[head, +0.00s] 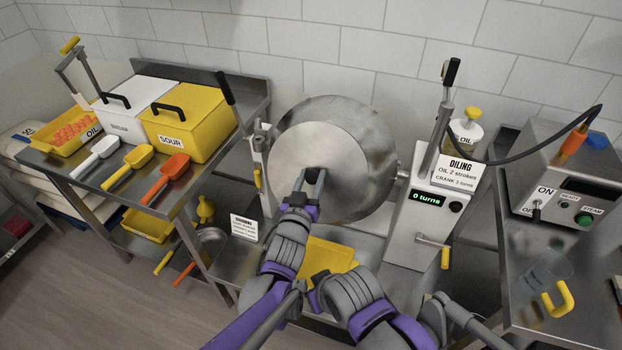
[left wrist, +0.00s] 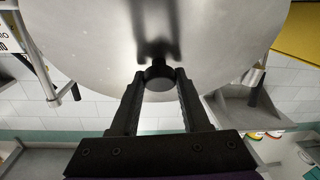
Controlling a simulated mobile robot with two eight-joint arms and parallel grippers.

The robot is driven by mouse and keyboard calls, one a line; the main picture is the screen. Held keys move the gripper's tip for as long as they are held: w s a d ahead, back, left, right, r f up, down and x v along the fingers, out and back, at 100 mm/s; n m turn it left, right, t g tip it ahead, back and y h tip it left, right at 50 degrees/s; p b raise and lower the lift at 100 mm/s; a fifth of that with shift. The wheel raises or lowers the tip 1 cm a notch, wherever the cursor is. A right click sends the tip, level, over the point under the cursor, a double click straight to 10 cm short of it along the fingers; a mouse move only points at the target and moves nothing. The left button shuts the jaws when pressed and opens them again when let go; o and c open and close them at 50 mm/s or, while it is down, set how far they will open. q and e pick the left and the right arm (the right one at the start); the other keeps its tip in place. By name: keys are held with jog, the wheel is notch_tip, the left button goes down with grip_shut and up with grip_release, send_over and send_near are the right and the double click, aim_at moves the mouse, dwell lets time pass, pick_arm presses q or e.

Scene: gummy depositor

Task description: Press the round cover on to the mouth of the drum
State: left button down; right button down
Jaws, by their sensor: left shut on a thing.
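The round cover (head: 300,150) is a pale metal disc with a dark knob at its middle. My left gripper (head: 314,178) is shut on the knob, which shows between the fingers in the left wrist view (left wrist: 159,76). The cover's face (left wrist: 90,40) fills the top of that view. The steel drum (head: 375,140) is behind the cover, on its stand. The cover hides the drum's mouth, and I cannot tell whether it is seated or a small gap is left.
The crank housing (head: 420,225), reading "0 turns", stands right of the drum. A yellow tray (head: 328,258) lies below the drum. A left table holds a yellow box (head: 190,120), a white box (head: 128,112) and scoops. A steam unit (head: 560,170) is at right.

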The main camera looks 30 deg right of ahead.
dwell(0.3)
pick_arm(q)
jog(key=shift+w+d+f, duration=0.2)
jog(key=shift+w+d, duration=0.05)
jog(key=shift+d, duration=0.05)
jog(key=shift+c, duration=1.5)
grip_release()
jog(key=shift+s+a, duration=0.1)
jog(key=b+v, duration=0.1)
jog(key=v, duration=0.9)
jog(key=shift+s+a+b, duration=0.2)
jog(key=shift+b, duration=0.2)
